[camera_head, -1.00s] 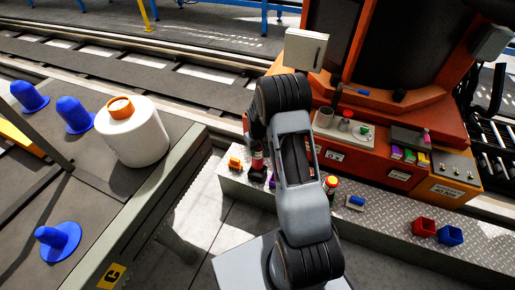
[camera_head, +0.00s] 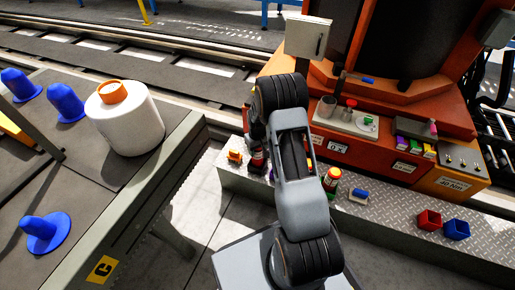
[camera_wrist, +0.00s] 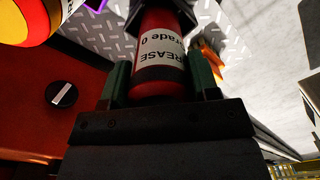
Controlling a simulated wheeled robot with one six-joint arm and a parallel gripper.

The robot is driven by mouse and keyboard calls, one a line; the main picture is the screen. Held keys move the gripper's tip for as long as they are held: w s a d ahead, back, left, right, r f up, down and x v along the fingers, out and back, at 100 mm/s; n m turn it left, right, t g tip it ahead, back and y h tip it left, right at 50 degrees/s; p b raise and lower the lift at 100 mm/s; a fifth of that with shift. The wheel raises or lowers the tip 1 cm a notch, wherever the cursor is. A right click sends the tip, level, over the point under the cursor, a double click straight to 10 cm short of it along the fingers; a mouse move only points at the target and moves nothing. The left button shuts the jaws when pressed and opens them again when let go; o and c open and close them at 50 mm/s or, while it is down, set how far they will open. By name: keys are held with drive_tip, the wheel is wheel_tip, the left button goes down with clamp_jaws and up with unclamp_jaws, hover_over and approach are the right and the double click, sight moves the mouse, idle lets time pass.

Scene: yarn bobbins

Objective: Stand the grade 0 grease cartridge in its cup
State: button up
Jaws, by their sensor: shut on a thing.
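The grade 0 grease cartridge (camera_wrist: 160,62) is red with a white label reading "GREASE grade 0" and fills the middle of the wrist view. My gripper (camera_wrist: 160,88) is shut on it, with a green finger on each side. In the head view the cartridge (camera_head: 258,158) shows just left of my arm, over the left part of the metal step; my gripper is mostly hidden there. A black collar-like piece (camera_wrist: 150,8) surrounds the cartridge's far end in the wrist view. I cannot tell whether it is the cup or part of the cartridge.
A red and yellow cartridge (camera_head: 331,180) stands right of my arm on the metal step (camera_head: 400,216). An orange object (camera_head: 235,156) sits left of the held cartridge. Red (camera_head: 429,219) and blue (camera_head: 456,229) bins stand farther right. A large white bobbin (camera_head: 130,125) rests on the left table.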

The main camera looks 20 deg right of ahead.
drive_tip(key=shift+f, duration=0.4)
drive_tip(key=shift+f+b, duration=0.3)
idle(0.3)
drive_tip(key=o, duration=1.2)
drive_tip(key=shift+o, duration=0.2)
wheel_tip(320, 180, up, 14)
drive_tip(key=p, duration=0.5)
